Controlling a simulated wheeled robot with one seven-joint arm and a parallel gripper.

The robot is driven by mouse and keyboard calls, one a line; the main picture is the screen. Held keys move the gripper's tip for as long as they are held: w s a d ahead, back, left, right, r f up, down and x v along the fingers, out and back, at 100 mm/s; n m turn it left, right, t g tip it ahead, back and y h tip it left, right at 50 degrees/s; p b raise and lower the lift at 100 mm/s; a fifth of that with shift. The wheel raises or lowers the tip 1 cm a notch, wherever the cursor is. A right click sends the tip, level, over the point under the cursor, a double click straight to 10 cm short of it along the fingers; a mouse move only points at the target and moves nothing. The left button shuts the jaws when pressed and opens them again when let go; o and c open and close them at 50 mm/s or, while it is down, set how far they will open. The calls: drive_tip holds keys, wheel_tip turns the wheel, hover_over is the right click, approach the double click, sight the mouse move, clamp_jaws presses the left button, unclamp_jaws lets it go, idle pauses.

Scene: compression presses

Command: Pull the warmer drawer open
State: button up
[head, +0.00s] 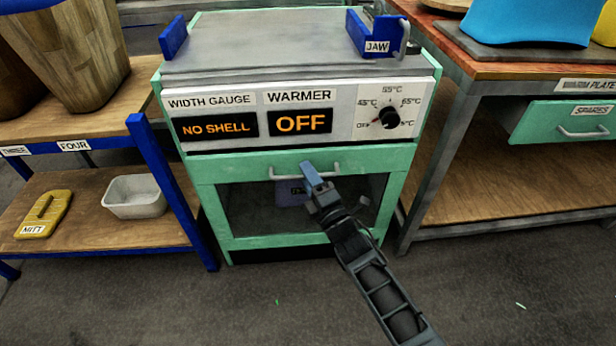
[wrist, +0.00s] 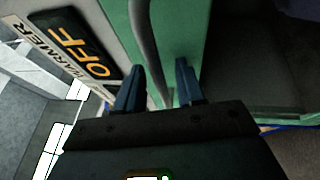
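The warmer's green drawer front (head: 240,168) sits below the control panel in the head view and looks shut, flush with the cabinet. Its pale bar handle (head: 284,174) runs across the top, partly hidden by my gripper. My gripper (head: 310,168) is at the handle's middle. In the wrist view the two blue-grey fingers (wrist: 160,68) are apart, and the grey handle bar (wrist: 145,40) runs between them, nearer the left finger. I cannot tell whether either finger touches it. The panel display (head: 302,123) reads OFF.
A dial (head: 388,118) is at the panel's right. A dark window (head: 250,210) with a labelled item behind it is below the handle. A shelf with a mitt (head: 43,213) and white tub (head: 134,196) stands left; a bench with a spares drawer (head: 565,121) stands right.

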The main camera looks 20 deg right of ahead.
drive_tip(key=shift+w, duration=0.15)
drive_tip(key=shift+c, duration=0.3)
clamp_jaws()
idle(0.3)
